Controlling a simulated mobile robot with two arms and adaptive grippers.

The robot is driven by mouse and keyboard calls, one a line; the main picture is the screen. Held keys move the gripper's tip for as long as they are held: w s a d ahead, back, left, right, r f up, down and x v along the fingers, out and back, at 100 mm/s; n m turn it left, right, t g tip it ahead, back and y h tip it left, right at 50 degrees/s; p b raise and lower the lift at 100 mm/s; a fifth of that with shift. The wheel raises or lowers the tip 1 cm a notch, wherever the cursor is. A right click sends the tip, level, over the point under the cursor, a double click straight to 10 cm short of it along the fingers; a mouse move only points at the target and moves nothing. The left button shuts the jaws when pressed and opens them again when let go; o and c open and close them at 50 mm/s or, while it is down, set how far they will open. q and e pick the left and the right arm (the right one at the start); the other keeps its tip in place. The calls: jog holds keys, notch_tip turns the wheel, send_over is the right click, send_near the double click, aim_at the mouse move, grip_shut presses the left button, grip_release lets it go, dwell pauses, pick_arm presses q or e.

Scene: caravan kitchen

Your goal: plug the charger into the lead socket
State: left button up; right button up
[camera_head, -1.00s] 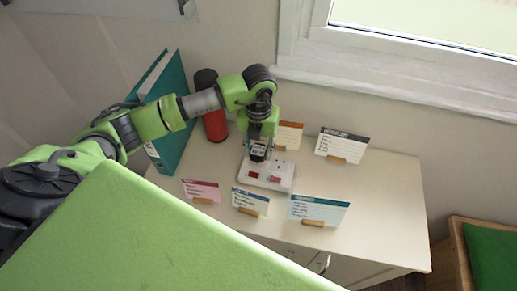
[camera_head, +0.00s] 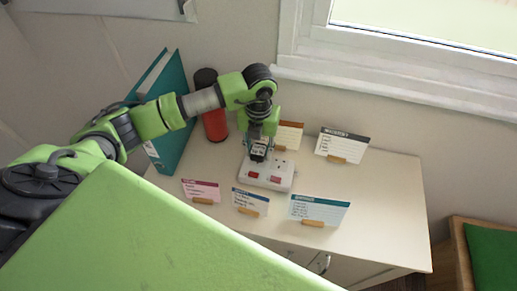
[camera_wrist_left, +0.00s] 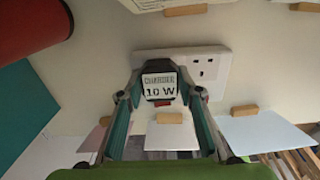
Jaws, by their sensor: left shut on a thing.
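The white double lead socket (camera_head: 267,178) lies on the cabinet top and has two red switches. My left gripper (camera_head: 259,152) points down over the left half of the socket. It is shut on the charger, a dark block whose white label reads "CHARGER 10 W" (camera_wrist_left: 160,84). In the left wrist view the charger covers the left outlet of the socket (camera_wrist_left: 222,68), and the right outlet with its slots is bare. I cannot tell whether the charger's pins are in the holes. My right gripper is not in view.
Several cards in wooden holders stand around the socket, including a pink one (camera_head: 202,190), a blue-edged one (camera_head: 250,201), a teal-edged one (camera_head: 319,209) and a dark-edged one (camera_head: 342,146). A red and black flask (camera_head: 215,120) and a teal binder (camera_head: 176,145) stand at the left. The cabinet's right side is clear.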

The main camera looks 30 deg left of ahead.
pick_arm(q)
jog(key=shift+f+b, duration=0.85)
jog(key=shift+f, duration=0.2)
dwell(0.4)
jog(key=shift+s+f+b, duration=0.3)
jog(key=shift+s+f, duration=0.1)
jog(key=shift+f, duration=0.05)
jog(key=o, duration=1)
jog(key=shift+d, duration=0.1)
jog(key=shift+o, duration=0.9)
jog(key=shift+w+f, duration=0.15)
jog(key=shift+w, duration=0.05)
jog(key=shift+w+r, duration=0.1)
jog(key=shift+r, duration=0.25)
notch_tip(320, 180, up, 12)
jog(key=shift+f, duration=0.1)
jog(key=shift+f, duration=0.1)
